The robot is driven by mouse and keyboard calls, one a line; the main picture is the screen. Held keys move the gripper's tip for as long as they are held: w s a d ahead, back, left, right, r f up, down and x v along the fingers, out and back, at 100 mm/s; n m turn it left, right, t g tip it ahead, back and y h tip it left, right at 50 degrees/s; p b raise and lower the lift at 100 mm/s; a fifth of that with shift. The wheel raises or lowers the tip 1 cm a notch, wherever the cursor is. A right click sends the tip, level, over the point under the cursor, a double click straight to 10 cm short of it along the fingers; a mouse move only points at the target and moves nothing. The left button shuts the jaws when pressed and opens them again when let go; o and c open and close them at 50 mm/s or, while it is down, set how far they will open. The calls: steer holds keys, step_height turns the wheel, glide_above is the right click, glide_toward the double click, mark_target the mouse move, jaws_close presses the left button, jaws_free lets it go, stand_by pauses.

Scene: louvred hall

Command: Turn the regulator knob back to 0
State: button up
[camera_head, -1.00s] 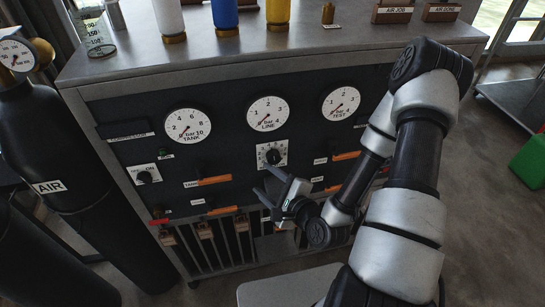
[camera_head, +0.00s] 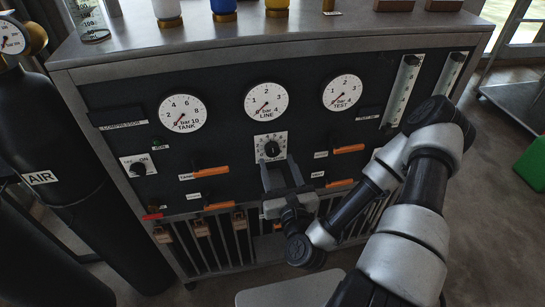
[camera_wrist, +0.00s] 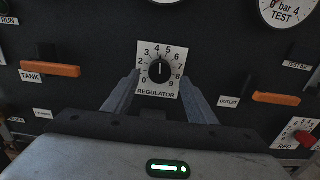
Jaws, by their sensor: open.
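The regulator knob (camera_head: 271,149) is a small black knob on a white plate, below the LINE gauge in the head view. In the wrist view the knob (camera_wrist: 158,71) sits in a dial numbered 0 to 9, with 0 at lower left and 9 at lower right. Its pale mark points about straight up, near 4 or 5. My gripper (camera_head: 280,163) is open and empty, just below the knob in the head view. In the wrist view its fingers (camera_wrist: 160,80) show on both sides of the regulator plate, seemingly short of the knob.
Orange-handled valves labelled TANK (camera_wrist: 50,69) and OUTLET (camera_wrist: 276,98) flank the plate. A red knob (camera_wrist: 306,139) is at lower right. The TANK (camera_head: 182,113), LINE (camera_head: 266,99) and TEST (camera_head: 342,92) gauges are above. A black AIR cylinder (camera_head: 55,150) stands left of the cabinet.

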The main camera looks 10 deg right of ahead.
mark_target(273, 152)
steer(key=w+b, duration=0.4)
steer(key=shift+w+f+b, duration=0.2)
steer(key=shift+b, duration=0.1)
steer(key=shift+r+p, duration=0.2)
steer(key=shift+p, duration=0.2)
jaws_close()
